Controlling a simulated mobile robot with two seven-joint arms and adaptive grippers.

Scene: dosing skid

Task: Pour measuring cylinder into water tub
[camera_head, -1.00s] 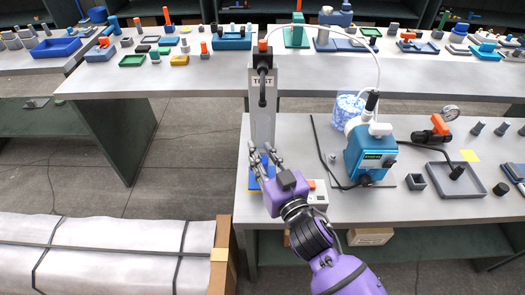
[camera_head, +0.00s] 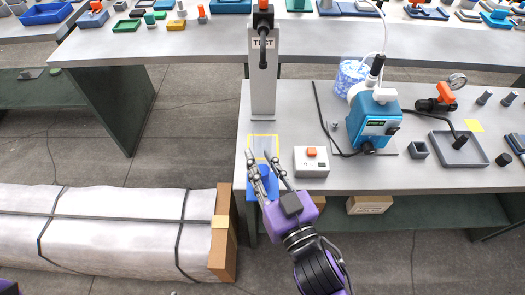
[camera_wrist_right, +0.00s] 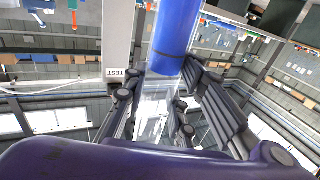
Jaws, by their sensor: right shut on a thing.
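My right gripper (camera_head: 265,158) is at the left end of the near bench, by a yellow-outlined square. It is shut on the measuring cylinder, whose clear part (camera_wrist_right: 157,110) is between the fingers in the right wrist view. A solid blue part (camera_wrist_right: 176,32) of it extends beyond the fingers there. In the head view blue shows beside and behind the fingers; the cylinder's exact tilt is unclear. A round tub with a blue-and-white mottled look, seemingly the water tub (camera_head: 351,78), stands further back on the bench to the right. My left gripper is not in view.
A tall grey TEST post (camera_head: 263,88) stands behind the gripper. A white box with an orange button (camera_head: 312,162) is close on its right. A blue pump (camera_head: 374,120) with hoses stands before the tub, beside a grey tray (camera_head: 459,149). A wrapped pallet lies on the floor at left.

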